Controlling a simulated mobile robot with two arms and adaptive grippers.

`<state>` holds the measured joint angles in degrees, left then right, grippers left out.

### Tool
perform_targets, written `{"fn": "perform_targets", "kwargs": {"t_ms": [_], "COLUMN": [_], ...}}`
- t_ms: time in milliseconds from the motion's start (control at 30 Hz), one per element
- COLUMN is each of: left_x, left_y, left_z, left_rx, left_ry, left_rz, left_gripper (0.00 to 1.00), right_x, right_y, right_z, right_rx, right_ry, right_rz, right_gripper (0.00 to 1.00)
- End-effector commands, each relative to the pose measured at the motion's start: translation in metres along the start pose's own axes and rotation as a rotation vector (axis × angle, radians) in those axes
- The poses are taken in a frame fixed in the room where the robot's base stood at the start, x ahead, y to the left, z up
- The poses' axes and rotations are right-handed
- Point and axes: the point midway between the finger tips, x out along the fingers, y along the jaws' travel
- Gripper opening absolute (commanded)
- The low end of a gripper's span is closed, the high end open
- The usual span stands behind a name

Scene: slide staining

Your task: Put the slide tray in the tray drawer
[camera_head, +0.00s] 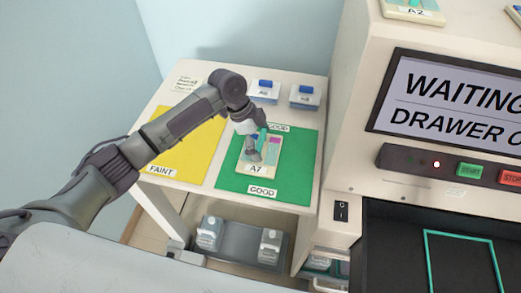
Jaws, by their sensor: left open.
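A small cream slide tray (270,168) labelled A7 lies on the green GOOD mat (298,185) on the white side table. Its top carries some coloured marks, partly hidden by my gripper. My left gripper (252,155) is over the tray, pointing down; it is open, and I cannot tell whether the fingers touch the tray. At the lower right a dark drawer (395,255) of the machine is open, with a teal rectangular outline (462,236) on its floor; no tray shows inside the outline. My right gripper is not in view.
The machine's screen (455,100) reads WAITING and DRAWER, with START (470,170) and STOP (510,178) buttons below. A yellow FAINT mat (185,150) lies left of the green one. Blue-lidded boxes (305,96) stand behind. A lower shelf (240,240) holds containers.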

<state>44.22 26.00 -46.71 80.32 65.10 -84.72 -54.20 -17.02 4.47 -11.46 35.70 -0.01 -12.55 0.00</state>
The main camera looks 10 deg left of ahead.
Motion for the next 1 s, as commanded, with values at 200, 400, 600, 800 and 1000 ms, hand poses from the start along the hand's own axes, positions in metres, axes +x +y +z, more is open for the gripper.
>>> {"fn": "perform_targets", "kwargs": {"t_ms": [200,400,600,800,1000], "left_x": [0.001,0.000,0.000,-0.002,-0.018], "left_y": [0.000,0.000,0.000,0.000,-0.001], "left_z": [0.000,0.000,0.000,-0.001,-0.008], "left_rx": [0.000,0.000,0.000,0.000,0.002], "left_ry": [0.000,0.000,0.001,0.001,0.002], "left_rz": [0.000,0.000,-0.001,-0.001,-0.003], "left_gripper": [0.98,0.65,0.43,0.42,0.42], "right_x": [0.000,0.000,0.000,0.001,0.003], "right_y": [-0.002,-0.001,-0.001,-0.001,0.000], "right_z": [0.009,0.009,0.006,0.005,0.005], "right_rx": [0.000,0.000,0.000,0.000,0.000], "right_ry": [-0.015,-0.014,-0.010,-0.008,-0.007], "right_rz": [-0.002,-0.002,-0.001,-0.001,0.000], "right_gripper": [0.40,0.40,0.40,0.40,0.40]}}
